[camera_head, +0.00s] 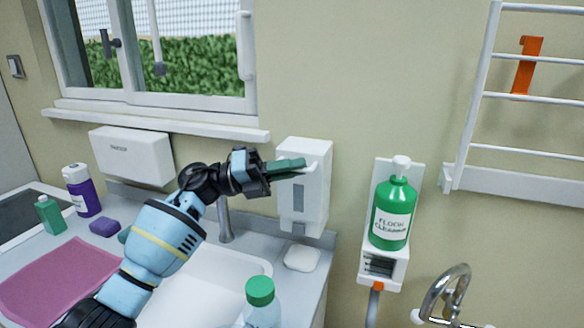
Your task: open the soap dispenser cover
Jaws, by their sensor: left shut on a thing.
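The soap dispenser (313,204) is a white box on the wall above the right end of the sink counter. Its front cover, with a grey window (298,197), looks closed against the body. My left gripper (288,166) is at the upper front of the dispenser, its green fingers shut on the upper part of the cover. The fingers hide just what they hold there. My right gripper is not in view.
A clear bottle with a green cap (260,291) stands in front of the sink (200,283). A green floor cleaner bottle (391,222) sits on a wall holder at right. A white towel dispenser (133,156), purple bottle (82,190) and purple sponge (104,227) are at left.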

